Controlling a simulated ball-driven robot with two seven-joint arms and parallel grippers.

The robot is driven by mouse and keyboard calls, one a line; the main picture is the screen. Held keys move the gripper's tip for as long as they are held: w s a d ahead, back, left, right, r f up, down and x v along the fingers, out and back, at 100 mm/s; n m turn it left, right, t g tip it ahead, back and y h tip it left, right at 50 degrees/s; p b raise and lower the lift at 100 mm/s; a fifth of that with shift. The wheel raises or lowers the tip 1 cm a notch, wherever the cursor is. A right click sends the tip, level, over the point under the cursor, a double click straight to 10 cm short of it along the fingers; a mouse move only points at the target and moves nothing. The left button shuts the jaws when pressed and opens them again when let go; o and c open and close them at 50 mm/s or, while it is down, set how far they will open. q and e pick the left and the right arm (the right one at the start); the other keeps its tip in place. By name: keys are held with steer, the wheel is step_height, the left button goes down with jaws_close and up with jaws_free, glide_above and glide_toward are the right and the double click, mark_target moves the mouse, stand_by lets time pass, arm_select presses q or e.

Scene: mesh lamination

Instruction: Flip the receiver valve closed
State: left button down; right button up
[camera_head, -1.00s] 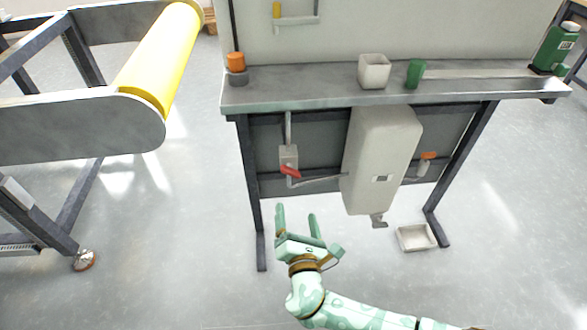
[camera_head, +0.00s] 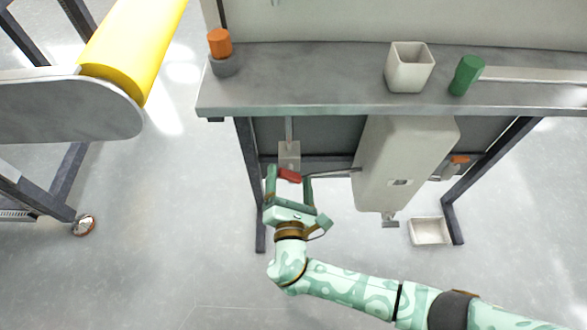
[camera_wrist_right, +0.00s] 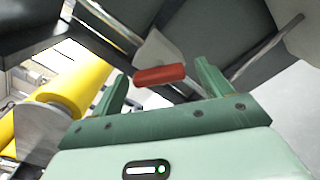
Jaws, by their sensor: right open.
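The receiver valve is a grey block (camera_head: 289,152) on a pipe under the bench, with a red lever (camera_head: 289,175) at its lower side. The lever also shows in the right wrist view (camera_wrist_right: 160,75), lying nearly level. My right gripper (camera_head: 289,178) is open, with its two fingers pointing up at the valve. In the head view the red lever lies between the fingertips. In the right wrist view it lies across the gap, near the fingertips; I cannot tell whether it touches them. The white receiver tank (camera_head: 400,165) hangs right of the valve. My left gripper is not in view.
The bench top (camera_head: 300,80) overhangs the valve. It carries an orange cap (camera_head: 219,43), a white square cup (camera_head: 409,68) and a green cylinder (camera_head: 466,75). A white tray (camera_head: 430,231) lies on the floor at right. A yellow roller (camera_head: 130,45) stands at left.

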steer(key=shift+c, duration=0.6)
steer(key=c, duration=0.9)
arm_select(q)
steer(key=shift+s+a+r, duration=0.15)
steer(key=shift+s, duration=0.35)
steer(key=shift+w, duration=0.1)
arm_select(e)
steer(key=shift+o, duration=0.2)
